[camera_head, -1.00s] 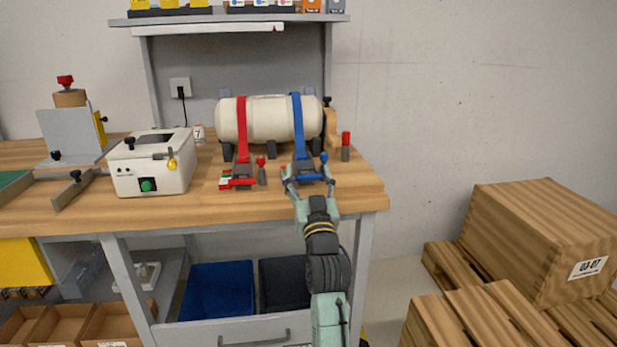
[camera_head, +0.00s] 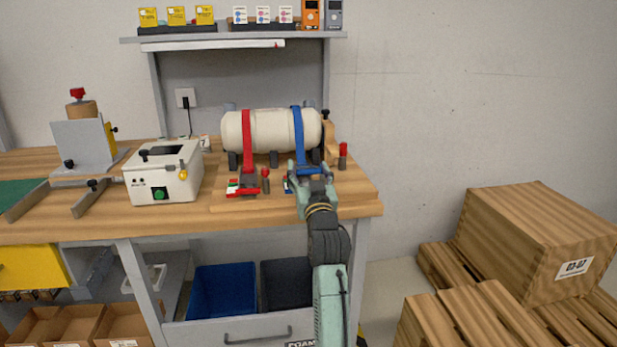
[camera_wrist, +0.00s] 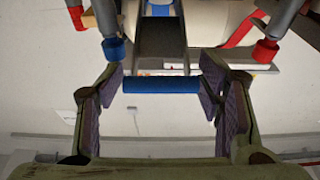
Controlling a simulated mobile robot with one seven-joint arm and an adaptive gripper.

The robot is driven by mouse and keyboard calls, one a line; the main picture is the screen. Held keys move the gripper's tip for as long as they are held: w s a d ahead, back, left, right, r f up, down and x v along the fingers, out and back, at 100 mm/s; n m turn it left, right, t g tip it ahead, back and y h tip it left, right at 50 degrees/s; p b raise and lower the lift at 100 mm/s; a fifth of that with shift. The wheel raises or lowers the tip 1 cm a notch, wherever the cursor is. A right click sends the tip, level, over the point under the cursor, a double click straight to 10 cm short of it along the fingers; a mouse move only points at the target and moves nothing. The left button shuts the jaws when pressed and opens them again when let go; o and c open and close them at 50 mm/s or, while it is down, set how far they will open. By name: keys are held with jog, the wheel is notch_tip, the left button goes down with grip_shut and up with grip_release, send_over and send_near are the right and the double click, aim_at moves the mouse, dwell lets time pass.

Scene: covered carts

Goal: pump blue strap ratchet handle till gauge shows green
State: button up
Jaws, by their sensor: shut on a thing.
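The blue strap (camera_head: 298,128) runs over the right part of a cream cylinder (camera_head: 270,134) on the bench. Its ratchet is mostly hidden behind my gripper (camera_head: 312,172) in the head view. In the wrist view, the blue handle bar (camera_wrist: 161,85) lies crosswise between the pads of my gripper (camera_wrist: 161,92), which is shut on it. The grey ratchet body (camera_wrist: 160,42) shows beyond the bar. The gauge by the blue ratchet is mostly covered by my gripper, and its reading cannot be told.
The red strap (camera_head: 248,140), with its own ratchet and a red-white-green strip (camera_head: 243,187), is just left. A red-topped post (camera_head: 343,152) stands to the right. A white box (camera_head: 162,176) with a green button sits farther left. Wooden crates (camera_head: 540,240) fill the floor at right.

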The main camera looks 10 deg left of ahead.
aim_at(305, 167)
jog(key=w+r, duration=0.1)
jog(key=r, duration=0.1)
jog(key=w+r, duration=0.1)
jog(key=r, duration=0.1)
jog(key=w+a+r+p, duration=0.1)
jog(key=r, duration=0.1)
jog(key=shift+w+r, duration=0.2)
jog(key=shift+w, duration=0.05)
jog(key=shift+w+a+r+p, duration=0.25)
jog(key=shift+w+r+p, duration=0.25)
jog(key=shift+w+p, duration=0.15)
jog(key=shift+w+a+r+g+p, duration=0.1)
jog(key=shift+w+r+g+p, duration=0.25)
jog(key=shift+p, duration=0.45)
jog(key=shift+w+f+g+p, duration=0.1)
jog(key=shift+f+g+p, duration=0.2)
jog(key=shift+g+p, duration=0.1)
jog(key=o, duration=1.5)
jog(key=shift+o, duration=1.1)
jog(key=shift+f, duration=0.2)
